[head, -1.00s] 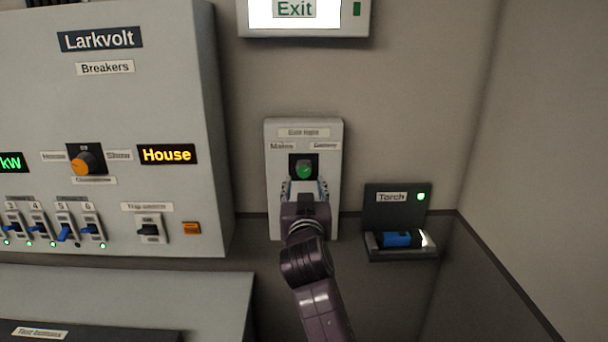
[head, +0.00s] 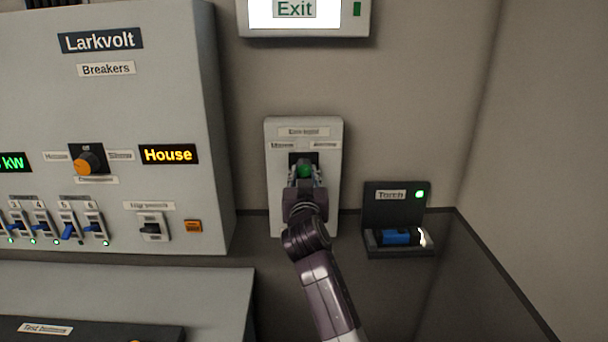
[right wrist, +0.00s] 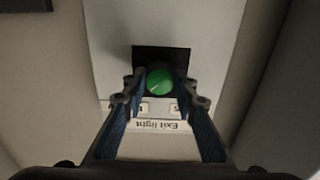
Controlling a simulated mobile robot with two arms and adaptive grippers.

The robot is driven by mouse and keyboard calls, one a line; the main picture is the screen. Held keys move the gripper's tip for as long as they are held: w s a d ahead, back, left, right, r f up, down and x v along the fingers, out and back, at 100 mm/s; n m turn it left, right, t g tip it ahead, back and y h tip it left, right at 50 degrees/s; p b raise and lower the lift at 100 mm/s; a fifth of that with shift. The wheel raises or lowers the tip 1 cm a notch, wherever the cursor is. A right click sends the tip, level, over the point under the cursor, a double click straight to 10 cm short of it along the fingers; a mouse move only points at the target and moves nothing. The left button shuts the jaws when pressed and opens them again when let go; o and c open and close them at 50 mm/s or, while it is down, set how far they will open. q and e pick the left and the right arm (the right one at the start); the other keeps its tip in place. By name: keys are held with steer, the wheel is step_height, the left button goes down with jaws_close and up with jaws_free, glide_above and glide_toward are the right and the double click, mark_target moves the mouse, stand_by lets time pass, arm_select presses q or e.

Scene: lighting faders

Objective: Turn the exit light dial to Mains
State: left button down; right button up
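The exit light dial is a green round knob (head: 304,171) on a dark square, on a pale wall plate (head: 275,205). Above it are a left label, which read Mains in the earlier frame, and a right label too blurred to read. My right gripper (head: 304,174) is at the knob from below, its two fingers drawn in on either side. In the right wrist view the fingertips (right wrist: 162,86) flank the green knob (right wrist: 160,80) closely, and the plate's Exit light label appears upside down. Which way the knob points is unclear. My left gripper is out of view.
A grey breaker cabinet (head: 130,115) with an orange dial and several blue switches stands to the left. A lit Exit sign (head: 306,30) hangs above. A torch holder (head: 398,213) stands right of the plate.

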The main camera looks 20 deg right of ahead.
steer(key=c, duration=0.5)
steer(key=shift+n, duration=0.3)
steer(key=n+p, duration=0.1)
steer(key=n, duration=0.2)
steer(key=n+p, duration=0.2)
steer(key=n, duration=0.3)
steer(key=shift+d+r, duration=0.1)
steer(key=n+p, duration=0.3)
steer(key=n, duration=0.2)
steer(key=shift+n+p, duration=0.95)
steer(key=shift+n, duration=1.15)
